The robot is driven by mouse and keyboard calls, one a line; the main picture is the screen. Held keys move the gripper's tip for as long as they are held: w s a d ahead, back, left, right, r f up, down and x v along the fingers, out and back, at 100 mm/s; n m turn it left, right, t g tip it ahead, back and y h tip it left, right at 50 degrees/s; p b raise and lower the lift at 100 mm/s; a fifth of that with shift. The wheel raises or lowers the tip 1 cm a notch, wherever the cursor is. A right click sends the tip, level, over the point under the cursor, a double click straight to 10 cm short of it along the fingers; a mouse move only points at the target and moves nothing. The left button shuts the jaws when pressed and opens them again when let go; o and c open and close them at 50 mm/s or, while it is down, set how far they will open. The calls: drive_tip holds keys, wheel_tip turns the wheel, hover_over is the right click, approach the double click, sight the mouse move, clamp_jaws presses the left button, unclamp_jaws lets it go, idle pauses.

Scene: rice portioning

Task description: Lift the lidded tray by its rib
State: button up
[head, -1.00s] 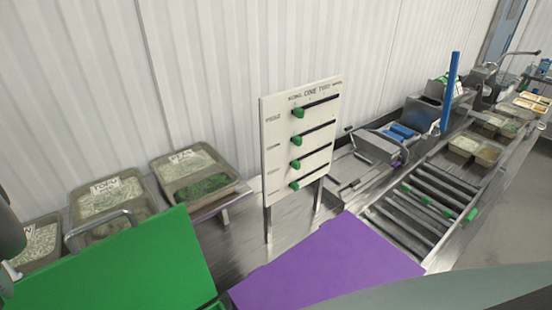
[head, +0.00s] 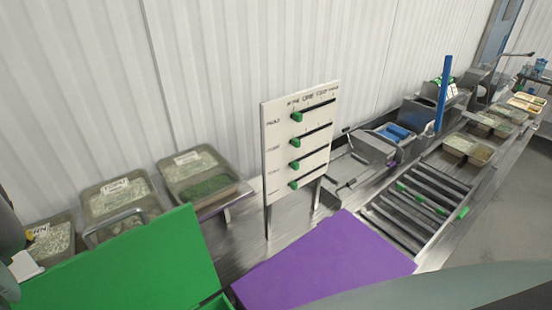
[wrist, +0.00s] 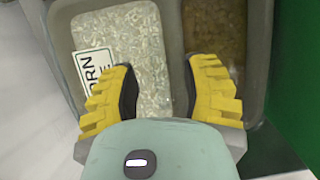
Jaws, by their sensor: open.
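The tray (wrist: 58,40) under my gripper shows in the wrist view with a pale grain compartment, a brown compartment and a white label (wrist: 95,75) partly hidden by a finger. A narrow grey rib (wrist: 174,45) runs between the compartments. My gripper (wrist: 160,82) is open with yellow ribbed fingers, one on each side of the rib. I cannot tell how far above the tray they are. In the head view this appears to be the leftmost tray (head: 67,252), cut by my arm at the left edge.
Two more labelled trays (head: 150,182) stand to its right by the white wall. A green panel (head: 120,265) is close on the near side, also at the wrist view's right (wrist: 300,60). A purple panel (head: 330,265), an upright slider board (head: 270,150) and rollers (head: 410,210) lie farther right.

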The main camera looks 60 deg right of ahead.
clamp_jaws()
drive_tip(key=shift+r, duration=0.15)
idle(0.7)
